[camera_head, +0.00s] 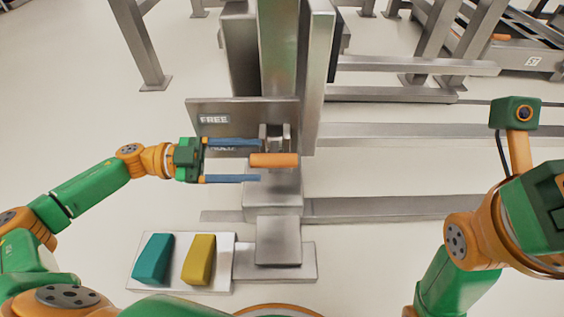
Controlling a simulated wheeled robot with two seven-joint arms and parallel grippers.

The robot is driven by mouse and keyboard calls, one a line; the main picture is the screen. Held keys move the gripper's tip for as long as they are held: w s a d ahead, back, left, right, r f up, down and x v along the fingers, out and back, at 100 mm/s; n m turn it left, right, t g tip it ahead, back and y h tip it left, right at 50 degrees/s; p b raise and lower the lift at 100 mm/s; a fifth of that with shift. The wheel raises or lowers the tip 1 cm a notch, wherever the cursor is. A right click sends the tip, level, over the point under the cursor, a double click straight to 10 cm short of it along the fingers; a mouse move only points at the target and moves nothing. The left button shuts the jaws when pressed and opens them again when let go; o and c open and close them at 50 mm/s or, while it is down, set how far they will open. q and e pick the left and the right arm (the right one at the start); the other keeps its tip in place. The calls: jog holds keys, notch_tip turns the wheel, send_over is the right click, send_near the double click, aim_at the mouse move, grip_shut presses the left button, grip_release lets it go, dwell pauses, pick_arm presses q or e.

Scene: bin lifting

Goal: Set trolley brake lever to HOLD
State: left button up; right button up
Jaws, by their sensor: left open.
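The brake lever shows as an orange handle (273,160) lying level in front of the metal column. A metal plate (247,108) behind it carries a FREE label (214,119). A lower label, which may be HOLD, is mostly hidden behind my left gripper's upper finger. My left gripper (261,160) comes in from the left and is open. Its two blue fingers lie above and below the handle's left end, with gaps showing. My right arm is at the right edge; its gripper's fingertips are not in view.
A white panel (223,262) with a teal pedal (153,259) and a yellow pedal (199,260) lies below the lever. Metal rails (400,207) run off to the right of the column (278,60). The floor at left is clear.

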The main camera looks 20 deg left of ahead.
aim_at(274, 162)
pick_arm(q)
jog(key=b+x, duration=0.1)
jog(key=x, duration=0.4)
jog(key=shift+d+b, duration=0.15)
jog(key=shift+b, duration=0.15)
grip_shut()
dwell(1.0)
